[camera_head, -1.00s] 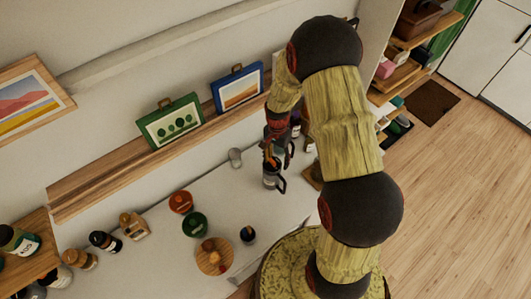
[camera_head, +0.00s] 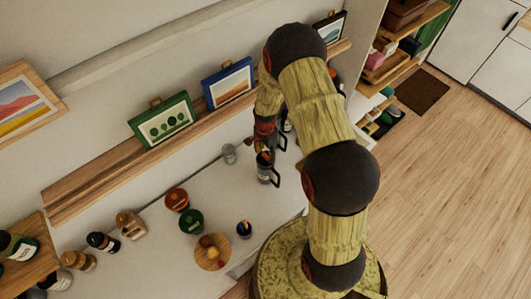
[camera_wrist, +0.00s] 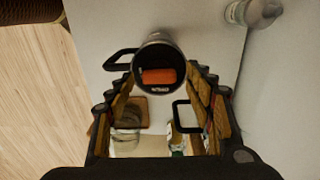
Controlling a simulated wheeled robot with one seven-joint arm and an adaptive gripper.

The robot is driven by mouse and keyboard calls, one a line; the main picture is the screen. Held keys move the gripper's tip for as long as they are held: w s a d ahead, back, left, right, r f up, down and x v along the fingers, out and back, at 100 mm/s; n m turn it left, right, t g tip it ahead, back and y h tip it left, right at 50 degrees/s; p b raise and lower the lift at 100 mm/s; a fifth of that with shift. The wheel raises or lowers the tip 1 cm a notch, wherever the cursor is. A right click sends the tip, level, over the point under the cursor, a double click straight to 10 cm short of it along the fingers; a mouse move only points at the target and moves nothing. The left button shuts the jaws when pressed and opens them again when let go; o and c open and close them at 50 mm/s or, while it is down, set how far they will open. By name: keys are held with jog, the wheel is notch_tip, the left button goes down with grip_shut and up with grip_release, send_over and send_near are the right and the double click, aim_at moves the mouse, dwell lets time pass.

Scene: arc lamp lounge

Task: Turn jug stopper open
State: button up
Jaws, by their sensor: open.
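The jug (camera_head: 265,174) stands upright on the white counter, a grey cylinder with a black handle on its right side. In the wrist view its round rim (camera_wrist: 146,50) is seen from above, with an orange stopper (camera_wrist: 158,77) in the dark mouth. My gripper (camera_head: 264,146) is directly above the jug in the head view and hides much of its top. In the wrist view my gripper (camera_wrist: 162,84) is open, one finger on each side of the stopper end. I cannot tell whether the fingers touch anything.
A clear glass (camera_head: 229,153) stands left of the jug. A red bowl (camera_head: 177,199), a green bowl (camera_head: 190,221), a round wooden board (camera_head: 212,263) and a dark cup (camera_head: 244,230) are further left and nearer. Framed pictures stand on the wooden shelf (camera_head: 110,177) behind.

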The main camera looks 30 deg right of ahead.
jog(key=shift+f, duration=0.35)
jog(key=shift+s, duration=0.1)
jog(key=shift+c, duration=0.3)
jog(key=c, duration=1.1)
jog(key=shift+n+b, duration=0.3)
jog(key=shift+b, duration=0.05)
jog(key=n+b, duration=0.3)
jog(key=shift+f+n, duration=0.15)
jog(key=shift+n, duration=0.25)
jog(key=n+b, duration=0.3)
jog(key=n, duration=0.1)
jog(key=n+b, duration=0.2)
jog(key=n, duration=0.3)
jog(key=shift+r+n+b, duration=0.2)
jog(key=shift+n+b, duration=0.65)
jog(key=shift+n, duration=1.35)
